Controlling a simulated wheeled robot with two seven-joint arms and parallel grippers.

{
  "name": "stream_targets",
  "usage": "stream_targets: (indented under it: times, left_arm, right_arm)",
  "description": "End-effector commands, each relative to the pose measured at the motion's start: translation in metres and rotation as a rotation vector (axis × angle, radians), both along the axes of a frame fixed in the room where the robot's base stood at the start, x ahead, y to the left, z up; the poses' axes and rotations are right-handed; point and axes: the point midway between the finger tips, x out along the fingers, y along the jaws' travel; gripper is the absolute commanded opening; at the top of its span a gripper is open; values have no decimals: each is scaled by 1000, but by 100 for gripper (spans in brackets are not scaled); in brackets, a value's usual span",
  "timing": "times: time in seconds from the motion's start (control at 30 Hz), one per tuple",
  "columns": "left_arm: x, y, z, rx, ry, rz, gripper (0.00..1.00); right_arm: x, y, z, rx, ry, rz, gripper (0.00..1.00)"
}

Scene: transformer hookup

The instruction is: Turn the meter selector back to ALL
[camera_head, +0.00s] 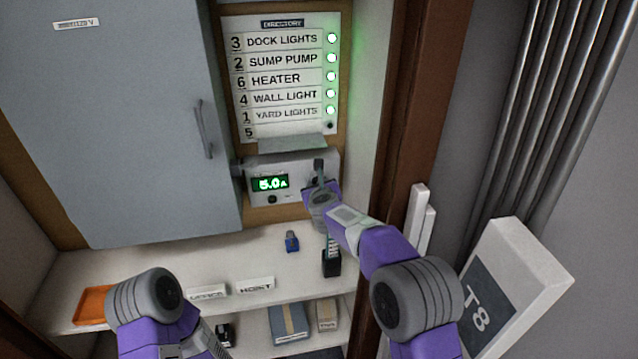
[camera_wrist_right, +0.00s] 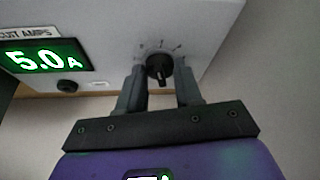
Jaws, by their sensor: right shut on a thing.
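The meter (camera_head: 262,190) is a grey box on the back wall under the directory. Its green display reads 5.0 A, also clear in the right wrist view (camera_wrist_right: 42,57). The selector knob (camera_wrist_right: 159,68) is round and black, at the meter's right part, with small tick marks above it; the labels there are unreadable. My right gripper (camera_head: 318,172) is at the knob, shut on it, with one finger on each side in the right wrist view (camera_wrist_right: 160,84). In the head view the gripper mostly hides the knob. My left arm shows at the lower left, but its gripper is not visible.
The directory (camera_head: 283,80) has several lit green lamps and a dark bottom one. A grey cabinet door (camera_head: 130,110) stands left of the meter. The shelf (camera_head: 200,262) below holds a blue item (camera_head: 292,242), a black item (camera_head: 331,263) and an orange tray (camera_head: 92,304).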

Motion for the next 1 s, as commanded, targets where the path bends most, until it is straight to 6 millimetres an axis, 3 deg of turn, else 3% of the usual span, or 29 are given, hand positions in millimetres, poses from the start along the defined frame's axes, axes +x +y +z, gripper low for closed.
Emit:
stream_targets:
  times: [0.47,1.0]
  left_arm:
    - [0,0,13,0,0,0,43]
    - [0,0,-1,0,0,0,43]
  right_arm:
    - [-1,5,-3,-443,-88,1,4]
    - [-2,9,-9,-946,-189,0,4]
